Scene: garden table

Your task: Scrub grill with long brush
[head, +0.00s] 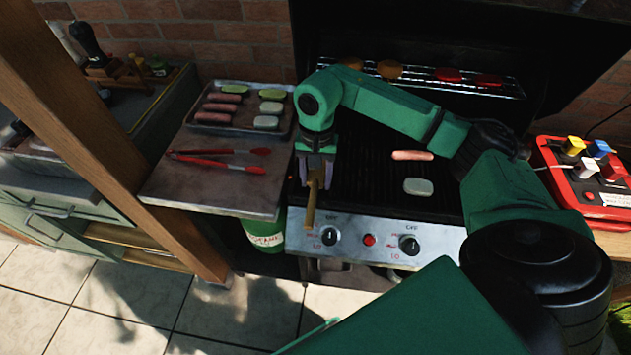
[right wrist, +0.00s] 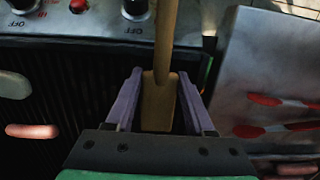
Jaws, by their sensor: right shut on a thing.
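The grill (head: 370,185) has a dark ribbed grate and a steel front panel with knobs. A sausage (head: 412,155) and a pale rounded piece of food (head: 418,186) lie on the grate. My right gripper (head: 316,178) is over the grate's left front part, shut on the long brush (head: 311,208). In the right wrist view the brush's wooden body (right wrist: 158,105) sits between both fingers, and its narrower handle runs toward the front panel. The bristles are hidden in both views. My left gripper is not in view.
The left side shelf (head: 160,190) holds red tongs (head: 220,160) and a food tray (head: 197,127). A raised rack (head: 440,85) with food pieces spans the grill's back. A red case (head: 560,185) with coloured tops stands at right. A wooden post (head: 110,150) rises at left.

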